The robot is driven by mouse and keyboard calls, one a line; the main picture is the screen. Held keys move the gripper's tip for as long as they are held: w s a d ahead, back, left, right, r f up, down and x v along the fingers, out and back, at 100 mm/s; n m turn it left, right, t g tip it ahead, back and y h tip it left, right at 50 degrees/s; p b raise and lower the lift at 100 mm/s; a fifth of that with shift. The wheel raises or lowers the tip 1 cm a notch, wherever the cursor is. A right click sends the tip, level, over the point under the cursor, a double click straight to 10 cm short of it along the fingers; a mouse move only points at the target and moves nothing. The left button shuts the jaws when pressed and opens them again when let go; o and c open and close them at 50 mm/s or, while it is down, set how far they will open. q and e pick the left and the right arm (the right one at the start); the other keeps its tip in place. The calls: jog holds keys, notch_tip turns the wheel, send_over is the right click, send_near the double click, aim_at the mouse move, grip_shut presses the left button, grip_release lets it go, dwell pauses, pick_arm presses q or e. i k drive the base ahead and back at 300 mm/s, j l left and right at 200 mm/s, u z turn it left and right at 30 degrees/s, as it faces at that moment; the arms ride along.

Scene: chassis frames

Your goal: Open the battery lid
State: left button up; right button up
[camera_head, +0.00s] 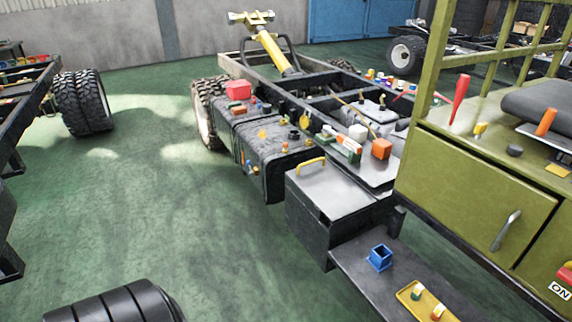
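The battery box (318,222) is a dark grey box on the near side of the truck chassis, between the black tank and the green cab. Its flat grey lid (335,188) lies on top and looks shut. A yellow handle (311,163) stands on the lid near its far left edge. Neither of my grippers shows in the head view, so nothing is seen touching the lid or handle.
A black tank (275,160) with small parts on top adjoins the box. The green cab (478,185) rises at right. A low dark step (400,285) holds a blue square cup (380,257) and a yellow tray (408,291). Green floor (150,215) is open at left.

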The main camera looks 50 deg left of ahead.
aim_at(321, 186)
jog(key=u, duration=1.2)
jog(key=i+j+z, duration=0.15)
jog(key=i+z, duration=0.2)
jog(key=i, duration=0.05)
